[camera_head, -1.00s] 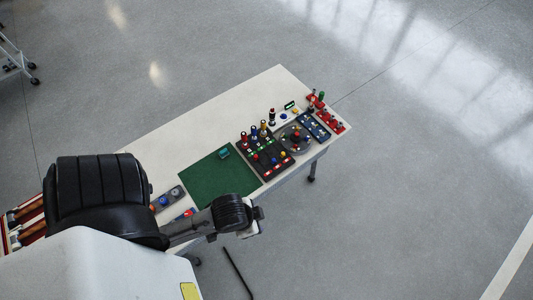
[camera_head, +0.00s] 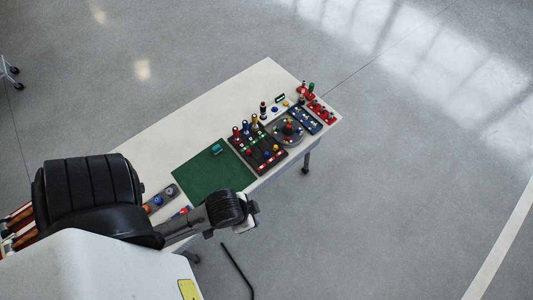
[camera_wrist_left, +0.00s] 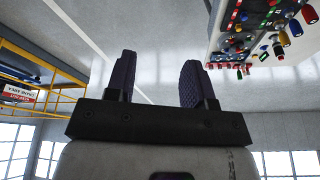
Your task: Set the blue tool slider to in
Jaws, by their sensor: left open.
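A dark board (camera_head: 270,163) with several coloured handles and knobs stands on the white table in the head view. A blue-topped handle (camera_head: 245,127) is in its back row, between a red and a yellow one.
A green mat (camera_head: 205,178) lies left of the board, with a small teal block (camera_head: 216,149) on it. A round turntable (camera_head: 288,131), a blue rack (camera_head: 304,121) and a red rack (camera_head: 323,112) stand to the right. The table's back strip (camera_head: 180,125) is clear.

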